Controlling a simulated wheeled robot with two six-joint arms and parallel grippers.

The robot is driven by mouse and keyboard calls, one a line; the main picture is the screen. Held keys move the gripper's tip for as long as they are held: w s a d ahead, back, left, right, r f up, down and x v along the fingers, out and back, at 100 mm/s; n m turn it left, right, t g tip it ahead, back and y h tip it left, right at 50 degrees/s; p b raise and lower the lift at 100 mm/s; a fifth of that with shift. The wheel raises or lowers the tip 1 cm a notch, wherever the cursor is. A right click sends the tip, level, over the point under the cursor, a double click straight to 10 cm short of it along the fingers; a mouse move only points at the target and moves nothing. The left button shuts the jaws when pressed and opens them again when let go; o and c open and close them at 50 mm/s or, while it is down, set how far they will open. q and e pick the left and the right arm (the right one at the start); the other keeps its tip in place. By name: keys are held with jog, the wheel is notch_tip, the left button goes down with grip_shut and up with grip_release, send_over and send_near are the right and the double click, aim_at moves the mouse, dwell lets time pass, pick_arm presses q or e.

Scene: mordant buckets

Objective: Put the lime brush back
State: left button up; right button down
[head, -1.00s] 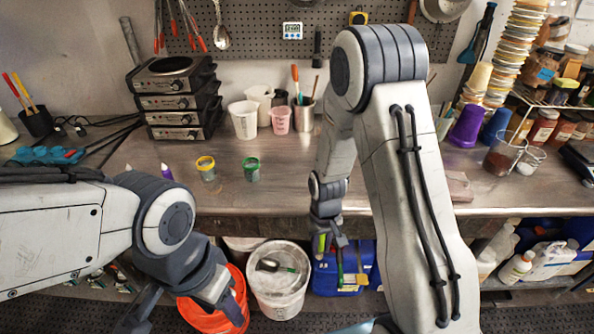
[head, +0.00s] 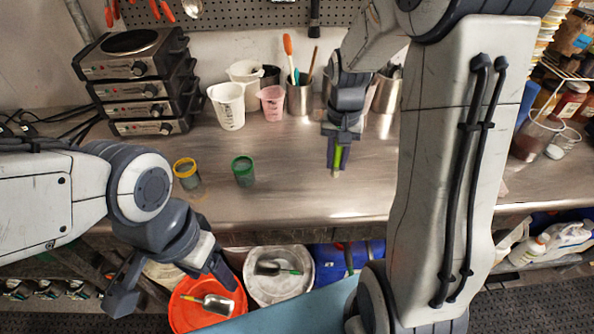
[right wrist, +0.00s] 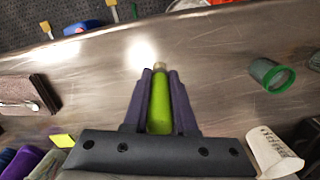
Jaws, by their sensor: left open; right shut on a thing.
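The lime brush (head: 338,158) is in my right gripper (head: 337,163), above the steel worktop in the head view. In the right wrist view its lime handle (right wrist: 160,105) sits between the two purple fingers of my right gripper (right wrist: 160,78), with a small pale end showing past the tips. The rest of the brush is hidden by the gripper. My left gripper (head: 170,286) is open and empty, low on the left beside the orange bucket (head: 181,319). A metal cup (head: 299,98) at the back holds an orange-handled tool and a wooden-handled one.
White cups (head: 228,107) and a pink cup (head: 271,105) stand left of the metal cup. Yellow-rimmed (head: 187,175) and green-rimmed (head: 243,172) jars stand nearer the front. A white bucket (head: 256,294) is below the edge. Stacked hotplates (head: 140,85) stand left. The worktop's middle is clear.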

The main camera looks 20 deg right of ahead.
jog(key=w+a+f+p, duration=0.1)
jog(key=w+f, duration=0.2)
jog(key=w+a+f+p, duration=0.1)
jog(key=w+a+f, duration=0.1)
jog(key=w+f, duration=0.1)
jog(key=w+a+f+p, duration=0.1)
jog(key=w+a+f, duration=0.1)
jog(key=w+f, duration=0.1)
jog(key=shift+a+f+p, duration=0.2)
jog(key=shift+p, duration=0.15)
jog(key=shift+f, duration=0.5)
jog(key=shift+f, duration=0.1)
jog(key=c, duration=0.7)
grip_release()
